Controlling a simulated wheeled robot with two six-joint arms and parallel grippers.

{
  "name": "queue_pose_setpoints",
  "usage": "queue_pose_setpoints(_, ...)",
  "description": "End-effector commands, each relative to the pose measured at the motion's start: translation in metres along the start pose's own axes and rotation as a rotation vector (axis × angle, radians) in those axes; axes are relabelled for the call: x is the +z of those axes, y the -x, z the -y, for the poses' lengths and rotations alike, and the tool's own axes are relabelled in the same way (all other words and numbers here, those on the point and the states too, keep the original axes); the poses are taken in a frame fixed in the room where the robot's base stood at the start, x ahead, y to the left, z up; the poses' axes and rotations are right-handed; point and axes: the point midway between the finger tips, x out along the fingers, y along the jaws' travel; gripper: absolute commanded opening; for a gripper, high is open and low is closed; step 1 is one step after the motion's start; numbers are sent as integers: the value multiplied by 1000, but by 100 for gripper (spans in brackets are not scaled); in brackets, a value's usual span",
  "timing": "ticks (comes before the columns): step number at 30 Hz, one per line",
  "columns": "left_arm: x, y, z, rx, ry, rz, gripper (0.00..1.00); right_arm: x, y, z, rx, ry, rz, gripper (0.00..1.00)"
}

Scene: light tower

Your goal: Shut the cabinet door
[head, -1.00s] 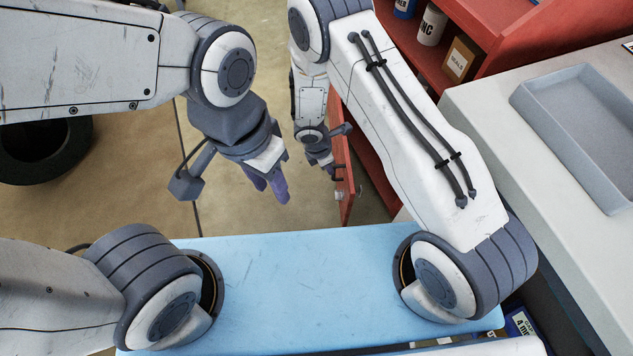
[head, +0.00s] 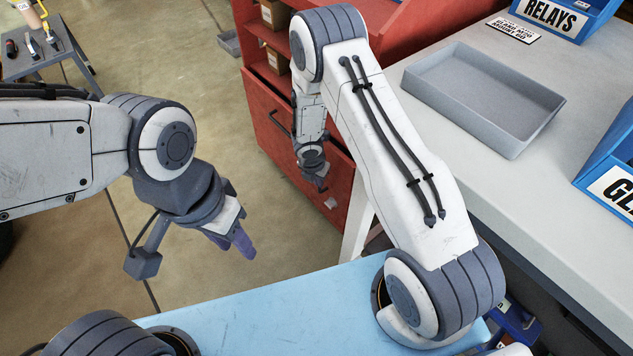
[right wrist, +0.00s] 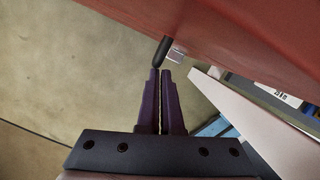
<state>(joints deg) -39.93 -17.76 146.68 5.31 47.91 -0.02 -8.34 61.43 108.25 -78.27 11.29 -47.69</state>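The red cabinet door (head: 278,150) lies along the front of the red cabinet (head: 375,30), below its open shelf. It looks shut or nearly shut; I cannot tell if a thin gap is left. Its dark bar handle (head: 279,123) is at its left part. My right gripper (head: 320,186) is in front of the door, near its right part. In the right wrist view my right gripper (right wrist: 161,72) is shut and empty, its tips close to the dark handle end (right wrist: 162,52) and red panel. My left gripper (head: 232,242) hangs over the floor, away from the door; its finger gap is unclear.
A grey worktop (head: 470,165) at the right bears a grey tray (head: 440,110) and blue bins (head: 610,170). A light-blue surface (head: 290,300) is in front. A tool cart (head: 30,62) stands at far left. Open floor lies left of the cabinet.

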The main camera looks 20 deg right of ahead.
Motion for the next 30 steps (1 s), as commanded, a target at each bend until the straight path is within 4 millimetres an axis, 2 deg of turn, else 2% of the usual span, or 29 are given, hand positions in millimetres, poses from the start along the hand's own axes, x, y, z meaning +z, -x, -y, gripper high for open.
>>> queue_pose_setpoints(1,0,-1,0,0,0,0,40,11,0,1,-5,-14,22,0)
queue_pose_setpoints(9,0,-3,0,0,0,0,40,8,-1,0,-3,-12,22,0)
queue_pose_setpoints(13,1,-12,1,0,0,0,40,-8,-1,-7,1,-3,17,0)
queue_pose_setpoints(17,1,-23,2,0,0,0,40,-37,1,-16,6,15,7,0)
queue_pose_setpoints(19,1,-4,0,0,0,2,40,-36,28,-16,8,9,7,0)
queue_pose_setpoints(21,-1,7,0,0,0,-1,40,-37,46,-17,7,11,6,0)
queue_pose_setpoints(27,-2,28,-2,0,0,-1,40,-41,86,-19,7,17,4,0)
queue_pose_setpoints(30,-2,35,-2,0,0,0,40,-41,97,-18,5,17,3,0)
